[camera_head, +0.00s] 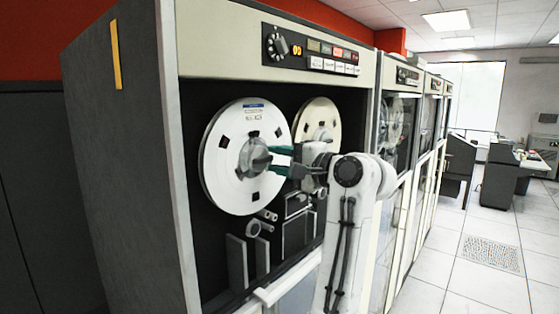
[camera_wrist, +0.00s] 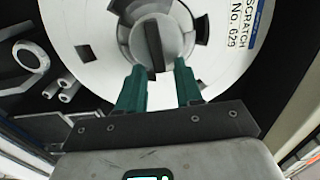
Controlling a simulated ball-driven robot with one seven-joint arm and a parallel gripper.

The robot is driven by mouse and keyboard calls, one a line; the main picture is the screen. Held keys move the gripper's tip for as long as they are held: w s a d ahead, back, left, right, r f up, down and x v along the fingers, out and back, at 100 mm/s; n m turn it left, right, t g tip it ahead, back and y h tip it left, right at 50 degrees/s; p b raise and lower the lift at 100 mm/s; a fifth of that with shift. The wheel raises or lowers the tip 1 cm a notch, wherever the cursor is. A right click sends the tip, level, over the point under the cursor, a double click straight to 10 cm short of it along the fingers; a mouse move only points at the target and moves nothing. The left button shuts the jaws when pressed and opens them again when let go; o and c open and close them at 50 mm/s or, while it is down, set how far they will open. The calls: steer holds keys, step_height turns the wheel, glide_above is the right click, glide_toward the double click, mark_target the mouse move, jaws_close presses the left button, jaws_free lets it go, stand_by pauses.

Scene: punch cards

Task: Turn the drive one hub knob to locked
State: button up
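The drive one hub knob (camera_wrist: 153,46) is a dark bar on a round grey hub at the centre of the white reel (camera_head: 222,177). In the wrist view the bar stands near upright, tilted slightly. The reel (camera_wrist: 92,50) carries a label reading "SCRATCH No. 629". My gripper (camera_wrist: 159,66) has two green fingers, spread apart at the lower edge of the hub, with the bar's lower end between and a little above the tips. A gap shows on both sides of the bar. In the head view my gripper (camera_head: 258,158) reaches in from the right and partly hides the hub.
A second reel (camera_head: 318,115) sits to the right, behind my arm. A panel with a dial (camera_head: 277,43) and buttons (camera_head: 333,65) is above. Guide rollers (camera_head: 254,227) lie below the reel.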

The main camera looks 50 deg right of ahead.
steer(key=s+b, duration=0.3)
steer(key=s, duration=0.7)
steer(key=shift+s+d, duration=0.15)
steer(key=shift+s, duration=0.25)
